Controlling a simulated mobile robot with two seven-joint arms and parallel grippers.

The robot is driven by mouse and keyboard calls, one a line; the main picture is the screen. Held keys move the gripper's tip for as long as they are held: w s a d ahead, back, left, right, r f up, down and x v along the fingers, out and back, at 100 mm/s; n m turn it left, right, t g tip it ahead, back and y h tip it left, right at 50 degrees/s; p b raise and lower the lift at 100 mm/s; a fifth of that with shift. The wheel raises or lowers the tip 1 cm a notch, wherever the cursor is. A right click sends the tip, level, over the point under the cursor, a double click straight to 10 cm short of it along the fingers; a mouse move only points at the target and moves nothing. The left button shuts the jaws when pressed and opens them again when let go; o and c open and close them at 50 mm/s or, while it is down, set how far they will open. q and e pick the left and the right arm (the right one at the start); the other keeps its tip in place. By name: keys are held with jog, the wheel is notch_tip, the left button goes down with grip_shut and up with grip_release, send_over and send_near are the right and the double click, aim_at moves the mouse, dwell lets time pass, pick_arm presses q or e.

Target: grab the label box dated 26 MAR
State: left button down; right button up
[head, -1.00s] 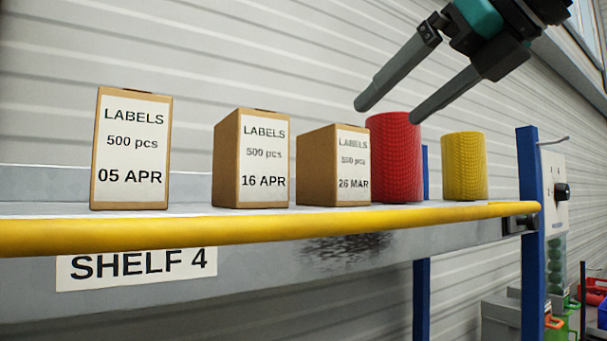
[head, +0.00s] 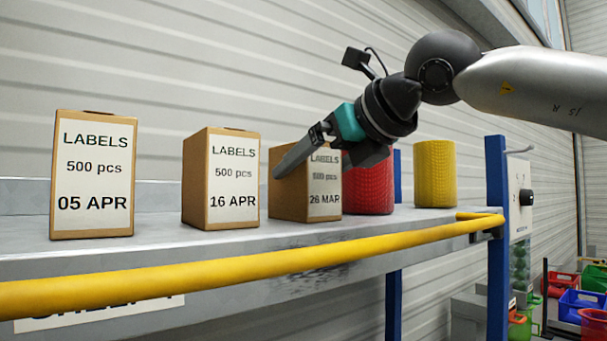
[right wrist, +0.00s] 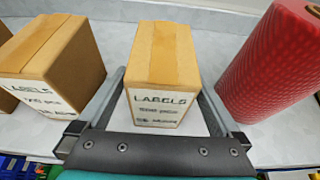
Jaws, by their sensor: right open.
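The label box dated 26 MAR (head: 324,190) stands upright on the shelf, third from the left. In the right wrist view the same box (right wrist: 163,60) sits between the two fingers of my right gripper (right wrist: 168,95). My right gripper (head: 305,160) is open, with one finger on each side of the box; the head view shows one finger in front of its upper left side. I cannot tell whether either finger touches it. My left gripper is not in view.
The 16 APR box (head: 222,180) stands close on the left, and the 05 APR box (head: 93,175) farther left. A red roll (head: 370,188) stands close on the right, then a yellow roll (head: 435,172). A yellow rail (head: 240,268) runs along the shelf's front edge.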

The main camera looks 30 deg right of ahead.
jog(key=shift+x, duration=1.35)
jog(key=shift+r, duration=0.1)
jog(key=c, duration=1.5)
jog(key=shift+c, duration=0.3)
jog(key=shift+r, duration=0.1)
